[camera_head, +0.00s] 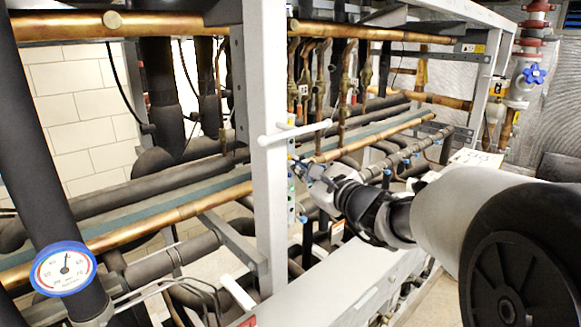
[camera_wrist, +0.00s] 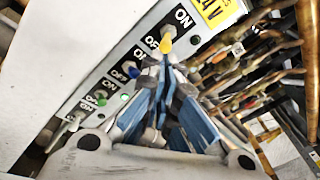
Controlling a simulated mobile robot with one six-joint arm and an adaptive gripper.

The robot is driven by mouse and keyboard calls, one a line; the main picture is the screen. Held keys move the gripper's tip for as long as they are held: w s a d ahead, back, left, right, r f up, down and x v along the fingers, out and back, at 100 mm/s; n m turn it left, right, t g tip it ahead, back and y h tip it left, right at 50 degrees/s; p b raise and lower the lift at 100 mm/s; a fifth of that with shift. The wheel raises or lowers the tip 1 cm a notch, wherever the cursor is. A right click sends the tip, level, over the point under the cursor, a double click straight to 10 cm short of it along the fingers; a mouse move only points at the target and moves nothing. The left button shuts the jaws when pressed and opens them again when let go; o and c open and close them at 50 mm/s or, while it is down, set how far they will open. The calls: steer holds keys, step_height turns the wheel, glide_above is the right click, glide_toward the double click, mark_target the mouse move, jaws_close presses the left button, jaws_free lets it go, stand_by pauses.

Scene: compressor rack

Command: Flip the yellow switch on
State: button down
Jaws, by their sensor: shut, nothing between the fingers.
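The yellow switch (camera_wrist: 167,40) sits on a pale panel in the wrist view, with an "ON" label to its upper right and an "OFF" label to its left. My gripper (camera_wrist: 166,62) is shut and empty, with its blue fingertips right at the switch's lower side. I cannot tell whether they touch it. The fingers hide part of the switch, so its lever position is unclear. In the camera_head view my gripper (camera_head: 302,168) is at the right side of the grey upright post (camera_head: 270,170). The yellow switch is not clearly seen there.
A blue switch (camera_wrist: 134,72), a green switch (camera_wrist: 101,99) and a white switch (camera_wrist: 74,118) line the same panel to the lower left. Copper pipes (camera_wrist: 265,50) run close on the right. A white bar (camera_head: 295,132) sticks out from the post above my gripper.

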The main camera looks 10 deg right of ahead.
steer(key=shift+s+r+g+p, duration=0.15)
steer(key=shift+r+g+p, duration=0.4)
steer(key=shift+p, duration=1.05)
steer(key=shift+s+d+r+n+g+h+p, duration=0.1)
steer(key=shift+r+n+g+h+p, duration=0.2)
steer(key=shift+p, duration=0.55)
steer(key=shift+s+f, duration=0.1)
steer(key=shift+f, duration=0.05)
steer(key=shift+d, duration=0.1)
